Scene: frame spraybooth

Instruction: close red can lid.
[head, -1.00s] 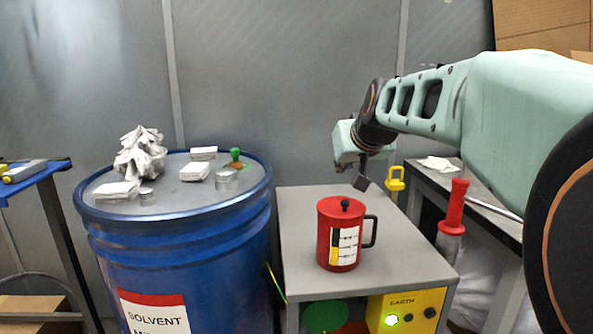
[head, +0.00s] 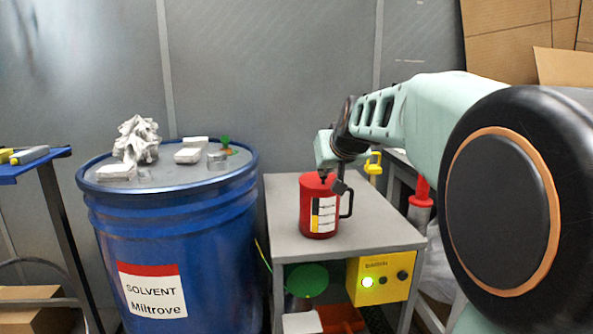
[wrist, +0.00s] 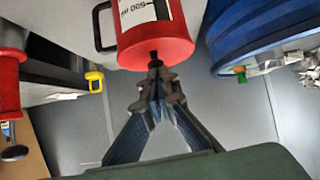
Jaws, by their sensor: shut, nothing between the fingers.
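The red can (head: 319,212) stands upright on the grey table, with a white label and a black handle on its right. Its red lid (head: 318,181) looks flat on top; I see no clear gap under it. In the wrist view the can (wrist: 143,30) appears upside down, with the lid's round top (wrist: 178,52) and black knob (wrist: 155,58) facing my gripper. My gripper (head: 338,187) is shut and empty, at the upper right of the can. In the wrist view its fingertips (wrist: 158,78) are at the knob, touching or nearly so.
A blue solvent drum (head: 180,230) stands left of the grey table (head: 290,222), carrying rags and several small items. A yellow padlock-shaped thing (head: 373,165) and a red-handled tool (head: 421,195) are behind and right. A yellow box (head: 378,280) is below.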

